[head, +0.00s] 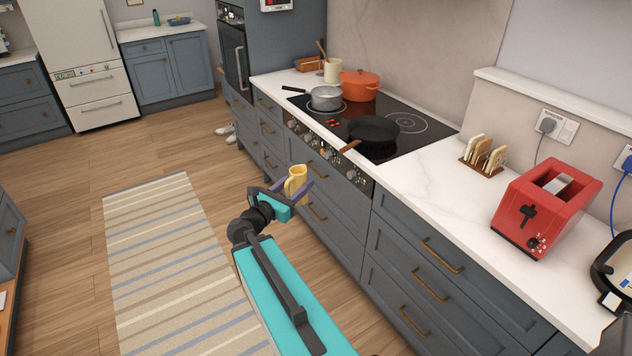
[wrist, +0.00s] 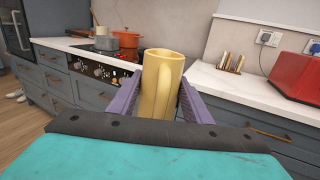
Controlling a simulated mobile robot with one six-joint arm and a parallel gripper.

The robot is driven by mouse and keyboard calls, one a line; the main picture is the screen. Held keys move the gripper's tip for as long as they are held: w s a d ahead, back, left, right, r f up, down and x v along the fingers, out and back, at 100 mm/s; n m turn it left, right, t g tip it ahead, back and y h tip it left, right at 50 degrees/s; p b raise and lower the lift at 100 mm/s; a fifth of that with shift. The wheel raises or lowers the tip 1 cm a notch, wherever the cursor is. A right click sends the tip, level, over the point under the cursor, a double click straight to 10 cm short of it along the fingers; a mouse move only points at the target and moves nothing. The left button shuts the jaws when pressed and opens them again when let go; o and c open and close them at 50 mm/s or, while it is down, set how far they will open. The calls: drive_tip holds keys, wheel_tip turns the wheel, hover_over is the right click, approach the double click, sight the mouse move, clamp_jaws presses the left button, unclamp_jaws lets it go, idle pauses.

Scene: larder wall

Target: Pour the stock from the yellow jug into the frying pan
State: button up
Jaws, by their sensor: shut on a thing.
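The yellow jug (head: 295,181) is upright between the purple fingers of my gripper (head: 291,188), which is shut on it. It is held in the air in front of the drawers, below and to the left of the frying pan. In the wrist view the jug (wrist: 160,85) fills the middle, with its handle towards the camera and a finger on each side. The stock inside cannot be seen. The black frying pan (head: 374,130) sits on the front right of the hob, its wooden handle pointing to the front left. The jug hides the pan in the wrist view, or it is out of sight.
On the black hob (head: 420,113) stand a grey saucepan (head: 326,98) and an orange casserole (head: 358,85). A toast rack (head: 483,154) and a red toaster (head: 545,207) stand on the white counter (head: 425,190). The floor with the striped rug (head: 165,240) is clear.

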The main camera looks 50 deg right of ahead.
drive_tip(key=w+a+f+n+t+y+b, duration=0.1)
drive_tip(key=w+a+n+t, duration=0.1)
drive_tip(key=a, duration=1.1)
drive_tip(key=w+a+f+n+t+y+b, duration=0.1)
drive_tip(key=w+a, duration=0.4)
drive_tip(key=a, duration=0.9)
drive_tip(key=w+a+n+t+y+b, duration=0.1)
drive_tip(key=w+a+n+t, duration=0.2)
drive_tip(key=a, duration=1)
drive_tip(key=shift+w+a+f+t+y, duration=0.3)
drive_tip(key=shift+f+t, duration=0.1)
drive_tip(key=shift+t, duration=0.7)
drive_tip(key=shift+s, duration=0.15)
